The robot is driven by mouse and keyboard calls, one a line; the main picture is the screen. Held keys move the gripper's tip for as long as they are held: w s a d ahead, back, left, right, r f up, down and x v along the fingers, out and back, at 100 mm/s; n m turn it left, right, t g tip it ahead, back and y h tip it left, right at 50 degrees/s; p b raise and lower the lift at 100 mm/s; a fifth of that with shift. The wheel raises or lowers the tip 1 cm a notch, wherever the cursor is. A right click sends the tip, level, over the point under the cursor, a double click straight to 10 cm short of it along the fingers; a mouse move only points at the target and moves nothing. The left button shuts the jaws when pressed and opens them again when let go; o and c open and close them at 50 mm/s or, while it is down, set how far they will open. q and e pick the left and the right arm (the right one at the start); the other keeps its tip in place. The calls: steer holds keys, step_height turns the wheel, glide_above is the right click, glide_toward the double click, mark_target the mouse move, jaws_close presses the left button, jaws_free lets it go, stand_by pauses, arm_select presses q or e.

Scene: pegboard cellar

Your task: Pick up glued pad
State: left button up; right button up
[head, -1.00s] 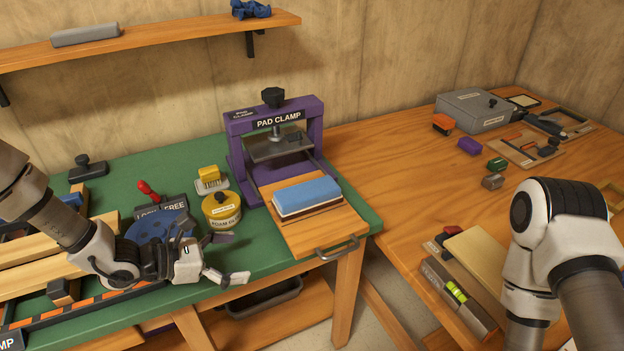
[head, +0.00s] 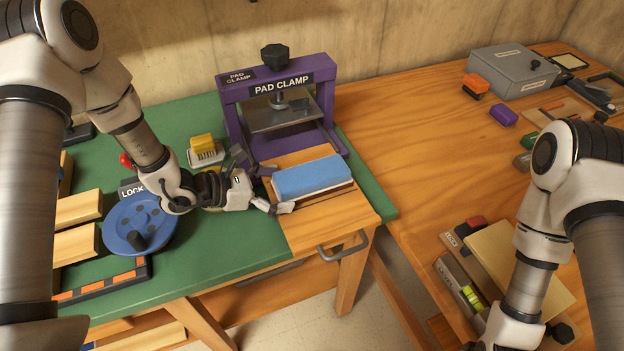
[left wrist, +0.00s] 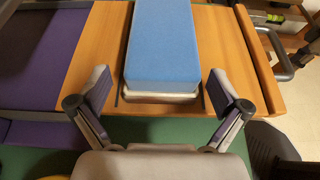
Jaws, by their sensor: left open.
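The glued pad (head: 310,177) is a blue block on a pale base. It lies on the wooden sliding tray (head: 335,225) in front of the purple pad clamp (head: 232,93). My left gripper (head: 268,190) is open at the pad's left end. In the left wrist view the pad (left wrist: 162,45) runs away from me, and its near end lies between the spread fingertips of my left gripper (left wrist: 160,92). Neither finger touches it. My right arm shows at the right, but its gripper is not clearly visible.
The clamp's raised plate (head: 285,112) is behind the pad. A metal handle (head: 343,246) sticks out at the tray's front. The right bench (head: 420,120) has clear wood near the clamp.

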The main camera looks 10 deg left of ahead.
arm_select(q)
steer(key=shift+x, duration=0.9)
steer(key=shift+s+r, duration=0.1)
steer(key=shift+a, duration=0.1)
steer(key=c, duration=1.2)
steer(key=shift+r, duration=0.1)
